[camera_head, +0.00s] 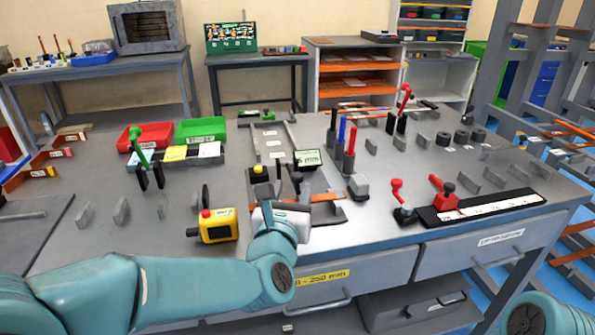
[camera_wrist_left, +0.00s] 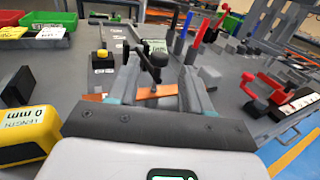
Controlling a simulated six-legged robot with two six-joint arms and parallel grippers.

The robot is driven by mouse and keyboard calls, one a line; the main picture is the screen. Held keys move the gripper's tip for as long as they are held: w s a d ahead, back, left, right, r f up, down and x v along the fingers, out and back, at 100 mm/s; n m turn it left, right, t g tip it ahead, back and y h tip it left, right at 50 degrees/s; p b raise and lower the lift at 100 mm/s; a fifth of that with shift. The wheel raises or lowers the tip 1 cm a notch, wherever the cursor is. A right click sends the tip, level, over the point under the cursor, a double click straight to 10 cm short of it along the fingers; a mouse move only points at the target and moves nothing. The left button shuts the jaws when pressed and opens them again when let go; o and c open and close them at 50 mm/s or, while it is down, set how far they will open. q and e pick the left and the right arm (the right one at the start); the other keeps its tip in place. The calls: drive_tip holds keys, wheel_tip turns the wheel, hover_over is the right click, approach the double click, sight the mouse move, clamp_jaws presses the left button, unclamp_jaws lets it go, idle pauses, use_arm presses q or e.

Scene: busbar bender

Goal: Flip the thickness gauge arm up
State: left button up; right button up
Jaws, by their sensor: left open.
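The thickness gauge is on the workbench at the middle of the head view, with its small display (camera_head: 308,158) reading mm. A dark arm with a round black knob (camera_wrist_left: 155,60), which looks like the gauge arm, stands between my left fingers in the left wrist view. My left gripper (camera_head: 287,188) is open around it, one finger on each side. It also shows in the left wrist view (camera_wrist_left: 160,78). I cannot tell whether a finger touches the arm. A copper-coloured bar (camera_wrist_left: 155,92) lies below it. My right gripper is out of view.
A yellow length box (camera_head: 217,226) with a red button stands left of the gripper. Red and blue upright handles (camera_head: 350,140) stand close on the right. A red clamp (camera_head: 445,195) is farther right. Red (camera_head: 146,136) and green (camera_head: 200,130) trays sit behind.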

sight(297, 174)
use_arm(q)
drive_tip(key=w, duration=0.4)
drive_tip(key=w+p, duration=0.1)
drive_tip(key=w, duration=0.1)
drive_tip(key=shift+w+d, duration=0.2)
drive_tip(key=shift+d, duration=0.05)
clamp_jaws()
drive_tip(key=shift+r, duration=0.1)
